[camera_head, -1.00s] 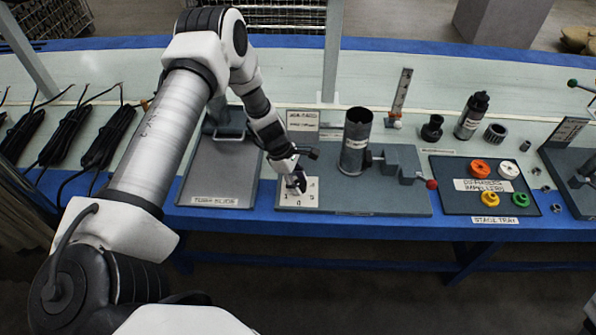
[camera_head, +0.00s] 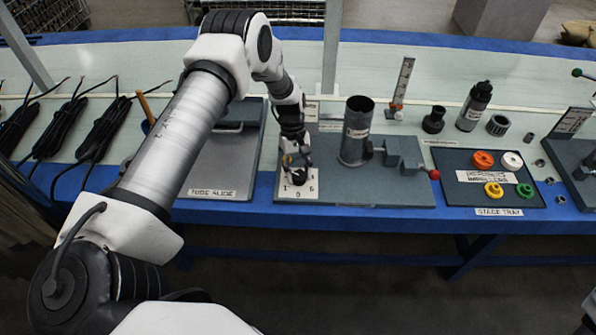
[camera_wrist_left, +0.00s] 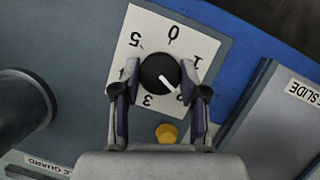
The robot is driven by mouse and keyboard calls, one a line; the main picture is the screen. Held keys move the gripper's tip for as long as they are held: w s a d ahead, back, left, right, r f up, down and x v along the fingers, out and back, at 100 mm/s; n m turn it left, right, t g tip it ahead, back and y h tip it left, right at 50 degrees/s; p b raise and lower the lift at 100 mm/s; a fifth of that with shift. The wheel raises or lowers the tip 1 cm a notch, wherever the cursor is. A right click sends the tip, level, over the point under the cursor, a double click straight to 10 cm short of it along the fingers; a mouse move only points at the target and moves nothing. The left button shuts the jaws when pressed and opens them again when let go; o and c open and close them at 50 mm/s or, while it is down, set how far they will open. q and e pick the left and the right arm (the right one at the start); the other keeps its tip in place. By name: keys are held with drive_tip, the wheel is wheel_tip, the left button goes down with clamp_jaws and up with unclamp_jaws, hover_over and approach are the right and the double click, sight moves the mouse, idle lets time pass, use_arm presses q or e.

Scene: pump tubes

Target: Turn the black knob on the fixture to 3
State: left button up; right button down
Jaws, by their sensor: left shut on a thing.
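The black knob (camera_wrist_left: 158,72) sits on a white dial plate (camera_wrist_left: 150,20) marked with numbers, upside down in the left wrist view. Its white pointer line aims to the lower right, toward the partly hidden 2; the 3 lies lower left of that. My left gripper (camera_wrist_left: 160,76) is shut on the knob, one finger on each side. In the head view the dial plate (camera_head: 299,193) is at the front left of the grey fixture (camera_head: 380,200), with my left gripper (camera_head: 297,168) over it, largely covering the knob. My right gripper is not in view.
A yellow round part (camera_wrist_left: 167,132) is close behind the knob. A dark upright cylinder (camera_head: 355,135) and a red-tipped lever (camera_head: 434,174) are right of my gripper. The tube slide (camera_head: 220,170) is left; the stage tray (camera_head: 515,201) with coloured rings is farther right.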

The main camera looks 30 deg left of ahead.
use_arm(q)
drive_tip(key=m+g+y+b, duration=0.1)
drive_tip(key=m, duration=0.2)
drive_tip(key=shift+d+f+m, duration=0.1)
drive_tip(key=shift+f+m, duration=0.05)
drive_tip(key=shift+m, duration=0.25)
drive_tip(key=m+y, duration=0.1)
drive_tip(key=m, duration=0.1)
drive_tip(key=shift+m, duration=0.3)
drive_tip(key=m+y, duration=0.1)
drive_tip(key=m, duration=0.1)
drive_tip(key=shift+d+m+g, duration=0.1)
drive_tip(key=shift+m+g, duration=0.2)
drive_tip(key=shift+m+y, duration=0.8)
drive_tip(key=shift+m, duration=1)
drive_tip(key=o, duration=1.1)
drive_tip(key=shift+o, duration=0.2)
